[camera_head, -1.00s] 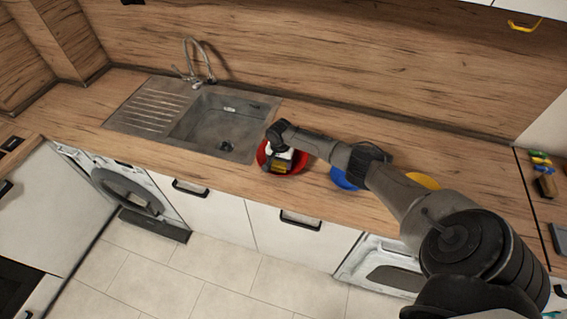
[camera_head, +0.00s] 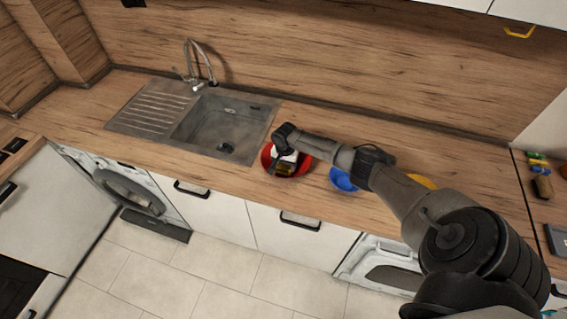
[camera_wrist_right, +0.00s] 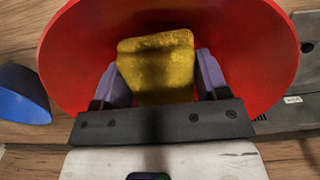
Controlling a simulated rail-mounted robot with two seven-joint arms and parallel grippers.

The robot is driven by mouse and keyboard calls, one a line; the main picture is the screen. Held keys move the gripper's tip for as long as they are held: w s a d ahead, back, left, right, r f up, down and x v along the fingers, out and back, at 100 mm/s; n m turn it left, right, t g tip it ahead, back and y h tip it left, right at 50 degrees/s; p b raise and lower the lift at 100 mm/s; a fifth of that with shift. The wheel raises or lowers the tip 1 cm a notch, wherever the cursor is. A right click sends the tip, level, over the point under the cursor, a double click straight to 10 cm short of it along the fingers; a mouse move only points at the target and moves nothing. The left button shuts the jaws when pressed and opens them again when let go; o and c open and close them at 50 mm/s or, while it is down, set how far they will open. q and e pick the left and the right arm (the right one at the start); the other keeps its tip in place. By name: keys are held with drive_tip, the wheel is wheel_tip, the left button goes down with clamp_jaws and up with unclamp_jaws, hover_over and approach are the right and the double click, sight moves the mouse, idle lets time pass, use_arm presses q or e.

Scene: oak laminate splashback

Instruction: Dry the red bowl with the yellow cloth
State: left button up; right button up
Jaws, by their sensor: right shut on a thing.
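The red bowl (camera_head: 301,170) stands on the wooden counter just right of the sink. It fills much of the right wrist view (camera_wrist_right: 85,45). My right gripper (camera_wrist_right: 157,80) reaches down into the bowl, its fingers on either side of the yellow cloth. It is shut on the yellow cloth (camera_wrist_right: 160,62), which is bunched up inside the bowl. In the head view the cloth (camera_head: 285,170) shows only as a small patch below the gripper. Whether the cloth touches the bowl's inner wall I cannot tell. My left gripper is in neither view.
A blue bowl (camera_head: 341,180) stands right of the red bowl, close to my right arm. A yellow item (camera_head: 424,182) is partly hidden behind that arm. The sink (camera_head: 222,128) with its tap lies to the left. Small items (camera_head: 540,163) sit at the far right.

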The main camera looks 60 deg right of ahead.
drive_tip(key=shift+s+f, duration=0.1)
drive_tip(key=shift+f, duration=0.1)
drive_tip(key=shift+w+a+b, duration=0.15)
drive_tip(key=shift+w+b, duration=0.2)
drive_tip(key=shift+w, duration=0.1)
drive_tip(key=shift+w+a+r, duration=0.15)
drive_tip(key=shift+w+r, duration=0.05)
drive_tip(key=shift+w, duration=0.3)
drive_tip(key=shift+s+r+p, duration=0.1)
drive_tip(key=shift+s+p, duration=0.3)
drive_tip(key=shift+p, duration=0.15)
drive_tip(key=shift+s+d+p, duration=0.25)
drive_tip(key=shift+s+p, duration=0.15)
drive_tip(key=shift+s, duration=0.05)
drive_tip(key=shift+s+f, duration=0.15)
drive_tip(key=shift+f, duration=0.1)
